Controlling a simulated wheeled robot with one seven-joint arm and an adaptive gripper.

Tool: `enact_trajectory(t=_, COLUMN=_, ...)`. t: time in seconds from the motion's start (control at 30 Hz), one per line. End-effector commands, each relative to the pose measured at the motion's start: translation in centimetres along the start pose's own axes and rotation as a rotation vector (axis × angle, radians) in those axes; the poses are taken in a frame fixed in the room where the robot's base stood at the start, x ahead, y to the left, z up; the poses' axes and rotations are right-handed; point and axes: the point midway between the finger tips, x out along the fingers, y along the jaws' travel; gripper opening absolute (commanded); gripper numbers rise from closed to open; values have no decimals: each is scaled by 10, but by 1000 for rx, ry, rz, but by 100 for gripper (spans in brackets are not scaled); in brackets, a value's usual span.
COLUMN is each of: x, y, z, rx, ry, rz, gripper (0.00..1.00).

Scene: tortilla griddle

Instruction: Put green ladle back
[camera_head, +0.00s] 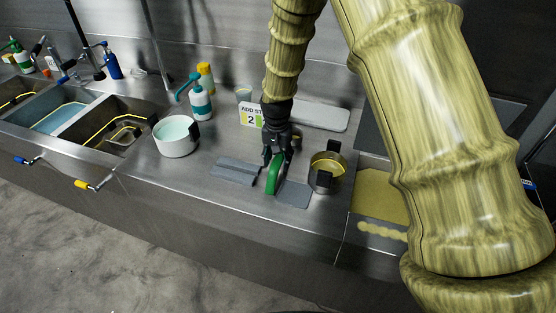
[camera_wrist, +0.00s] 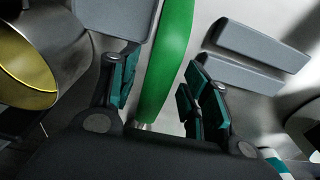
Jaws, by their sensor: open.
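The green ladle (camera_head: 274,173) is on the counter below my gripper (camera_head: 279,152). Its green handle (camera_wrist: 168,55) runs between my two open fingers in the wrist view, with gaps on both sides. My gripper (camera_wrist: 160,100) is open around the handle and points down at it. The ladle's bowl is not clearly visible. A grey flat mat (camera_head: 292,194) lies under or beside the ladle's handle. Another grey holder piece (camera_head: 232,172) lies just left of it and also shows in the wrist view (camera_wrist: 250,45).
A metal pot with yellow contents (camera_head: 327,170) stands close right of my gripper. A white pot (camera_head: 176,137) stands left, near the sinks (camera_head: 107,125). Teal-topped bottle (camera_head: 200,100) and a number sign (camera_head: 250,116) stand behind. The yellowish griddle area (camera_head: 378,195) is right.

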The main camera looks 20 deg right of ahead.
Motion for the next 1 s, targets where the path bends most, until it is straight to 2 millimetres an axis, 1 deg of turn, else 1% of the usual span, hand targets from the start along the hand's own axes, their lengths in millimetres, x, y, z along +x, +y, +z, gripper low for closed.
enact_trajectory(t=0.17, x=-16, y=-1, z=0, rx=0, ry=2, rz=-2, gripper=48)
enact_trajectory(t=0.7, x=-86, y=0, z=0, rx=0, ry=3, rz=-1, gripper=48)
enact_trajectory(t=0.83, x=-101, y=0, z=0, rx=0, ry=2, rz=-1, gripper=48)
enact_trajectory(t=1.0, x=-112, y=0, z=0, rx=0, ry=0, rz=0, gripper=48)
